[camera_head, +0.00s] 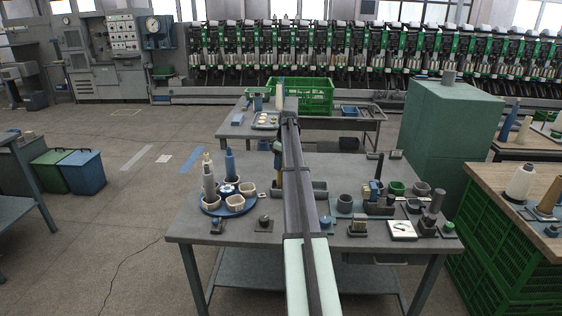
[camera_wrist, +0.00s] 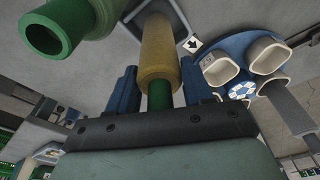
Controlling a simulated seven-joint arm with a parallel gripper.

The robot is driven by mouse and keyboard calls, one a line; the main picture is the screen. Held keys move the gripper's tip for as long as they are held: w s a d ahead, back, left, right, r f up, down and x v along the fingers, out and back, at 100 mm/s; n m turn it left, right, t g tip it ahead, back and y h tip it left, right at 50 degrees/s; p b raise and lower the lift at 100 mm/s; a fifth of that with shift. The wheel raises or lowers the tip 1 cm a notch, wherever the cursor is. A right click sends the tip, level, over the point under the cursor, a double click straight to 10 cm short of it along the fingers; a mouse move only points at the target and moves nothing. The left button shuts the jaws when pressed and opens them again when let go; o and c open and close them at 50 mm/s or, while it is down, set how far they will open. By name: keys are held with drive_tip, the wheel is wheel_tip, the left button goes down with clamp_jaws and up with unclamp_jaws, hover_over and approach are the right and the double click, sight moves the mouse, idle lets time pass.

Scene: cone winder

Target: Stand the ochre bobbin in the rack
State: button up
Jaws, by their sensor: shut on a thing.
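The ochre bobbin (camera_wrist: 161,50), with a green lower end (camera_wrist: 160,95), is held between the blue fingers of my gripper (camera_wrist: 160,88). Its far end is in front of a dark square base with a pale rim; I cannot tell whether they touch. A round blue tray (camera_head: 214,212) with pale square cups, perhaps the rack, stands on the table's left. It also shows in the wrist view (camera_wrist: 213,52). A grey bobbin (camera_head: 208,182) and a blue one (camera_head: 230,162) stand there.
A hollow green cylinder (camera_wrist: 48,32) is close to my gripper's left in the wrist view. Several cups, blocks and a white square plate (camera_head: 402,230) crowd the table's right side. The front left tabletop (camera_head: 205,236) is mostly clear. A green crate (camera_head: 310,96) stands behind.

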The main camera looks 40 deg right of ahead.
idle(0.3)
drive_tip(key=o, duration=1)
drive_tip(key=shift+o, duration=0.2)
wheel_tip(320, 180, up, 14)
drive_tip(key=s, duration=0.2)
drive_tip(key=shift+d+f, duration=0.2)
drive_tip(key=shift+d, duration=0.1)
